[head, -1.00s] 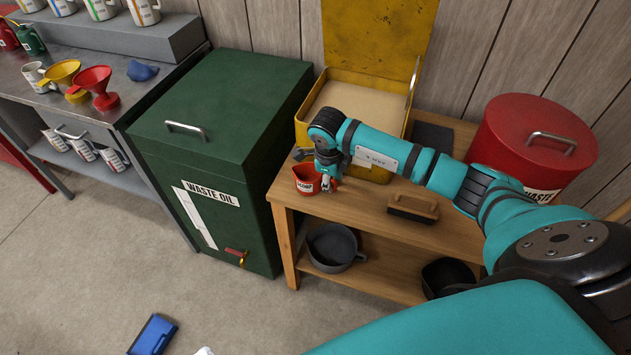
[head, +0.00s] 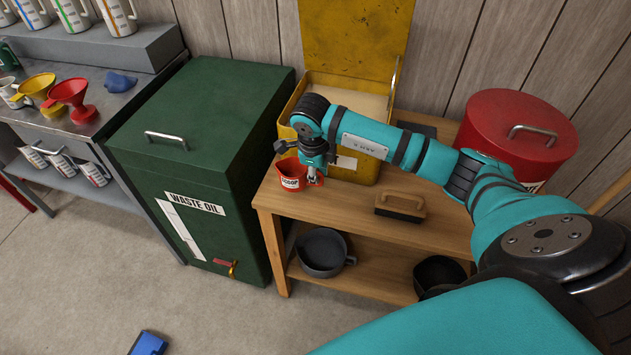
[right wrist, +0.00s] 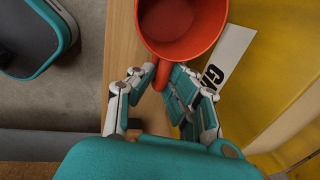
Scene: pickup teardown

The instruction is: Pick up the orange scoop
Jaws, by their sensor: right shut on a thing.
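The orange-red scoop (head: 290,172) with a white label is at the left end of the wooden bench, in front of the yellow bin. My right gripper (head: 315,180) is at its right side. In the right wrist view the scoop's round, open cup (right wrist: 182,25) shows from above, and my right gripper (right wrist: 162,88) is shut on its handle (right wrist: 161,75), with a finger on each side. I cannot tell for sure whether the scoop touches the bench top. My left gripper is not in view.
The open yellow bin (head: 363,165) stands behind the scoop. A green waste oil box (head: 190,155) is close on the left. A brush (head: 402,204) and a red waste can (head: 518,140) are to the right. Dark pans sit on the lower shelf (head: 375,280).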

